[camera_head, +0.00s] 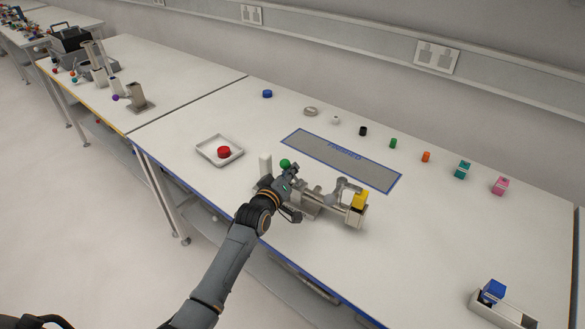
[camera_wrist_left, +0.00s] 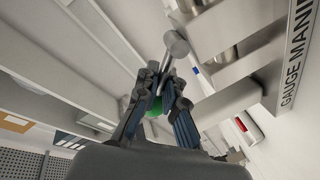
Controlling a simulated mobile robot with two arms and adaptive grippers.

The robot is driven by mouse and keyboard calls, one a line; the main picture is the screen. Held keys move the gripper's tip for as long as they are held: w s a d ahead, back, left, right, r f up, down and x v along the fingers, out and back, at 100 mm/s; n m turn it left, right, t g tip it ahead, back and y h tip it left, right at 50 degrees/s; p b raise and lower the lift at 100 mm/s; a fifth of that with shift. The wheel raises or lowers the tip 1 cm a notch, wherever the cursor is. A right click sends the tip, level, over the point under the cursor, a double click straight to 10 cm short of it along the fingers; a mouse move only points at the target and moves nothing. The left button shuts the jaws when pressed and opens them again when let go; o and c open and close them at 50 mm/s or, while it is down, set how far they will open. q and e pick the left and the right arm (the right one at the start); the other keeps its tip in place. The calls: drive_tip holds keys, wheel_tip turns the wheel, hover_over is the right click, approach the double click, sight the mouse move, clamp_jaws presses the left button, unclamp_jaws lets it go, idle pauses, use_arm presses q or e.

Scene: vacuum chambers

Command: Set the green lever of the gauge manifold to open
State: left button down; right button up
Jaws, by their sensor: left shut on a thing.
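The gauge manifold (camera_head: 308,207) is a grey metal assembly near the front edge of the table. The wrist view shows its body (camera_wrist_left: 240,45) close up, with the partly cut-off lettering "GAUGE MANI". Its green lever has a round green knob (camera_head: 285,163). The knob also shows between my fingers in the left wrist view (camera_wrist_left: 153,112), with a metal stem running up to a round grey hub (camera_wrist_left: 176,45). My left gripper (camera_head: 289,174) is shut on the green lever at its knob end. The fingers partly hide the knob. My right gripper is not in view.
A white tray (camera_head: 207,152) with a red round part stands to the left. A grey blue-edged mat (camera_head: 340,160) lies behind. Several small coloured parts line the back. A holder (camera_head: 500,311) with a blue block stands front right.

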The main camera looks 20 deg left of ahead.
use_arm(q)
drive_tip(key=shift+a+f+n, duration=0.1)
drive_tip(key=shift+n, duration=0.2)
idle(0.4)
drive_tip(key=c, duration=1.5)
unclamp_jaws()
drive_tip(key=shift+o, duration=0.2)
drive_tip(key=shift+s, duration=0.1)
drive_tip(key=s+a+r, duration=0.1)
drive_tip(key=s, duration=1)
drive_tip(key=shift+s+r, duration=0.3)
drive_tip(key=shift+r, duration=0.1)
